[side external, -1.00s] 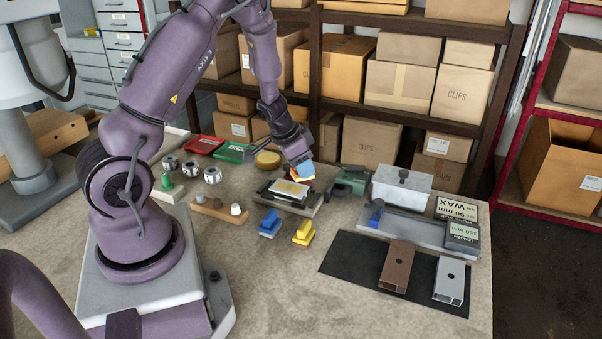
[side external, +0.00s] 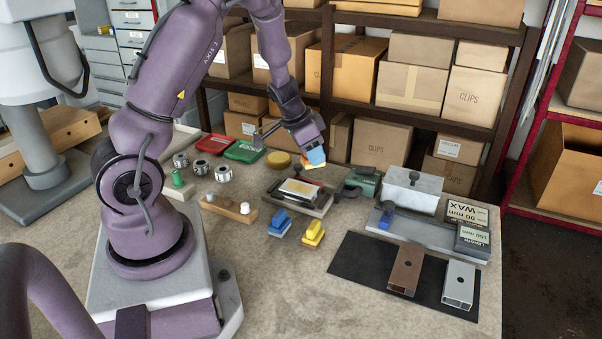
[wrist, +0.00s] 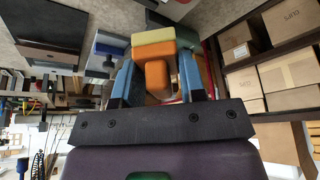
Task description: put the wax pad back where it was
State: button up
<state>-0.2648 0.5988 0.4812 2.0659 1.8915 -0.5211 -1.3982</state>
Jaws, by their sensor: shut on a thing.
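My gripper (side external: 314,156) is shut on the wax pad (side external: 314,164), a small orange block with a pale yellow layer. In the wrist view, the pad's orange handle (wrist: 157,76) sits between the two blue-grey fingers of my gripper (wrist: 156,82). A blue pad (side external: 281,222) and a yellow pad (side external: 312,234) stand on the bench in front of that tray.
A round yellow tin (side external: 278,160), red and green trays (side external: 243,151) and a peg rack (side external: 229,208) stand to the left.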

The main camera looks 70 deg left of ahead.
aim_at(257, 179)
jog(key=s+a+f+n+g+y, duration=0.1)
jog(key=s+a+f+n+y, duration=0.25)
jog(key=s+a+n, duration=0.7)
jog(key=shift+m, duration=0.75)
jog(key=shift+s+a+f, duration=0.2)
jog(key=shift+a+f, duration=0.35)
jog(key=shift+f, duration=0.8)
jog(key=shift+s+a+f, duration=0.25)
jog(key=shift+a+f, duration=0.35)
jog(key=shift+f, duration=0.7)
jog(key=shift+s+a+f, duration=0.2)
jog(key=shift+a+f, duration=0.35)
jog(key=shift+f, duration=0.8)
jog(key=shift+f, duration=0.15)
jog(key=o, duration=0.9)
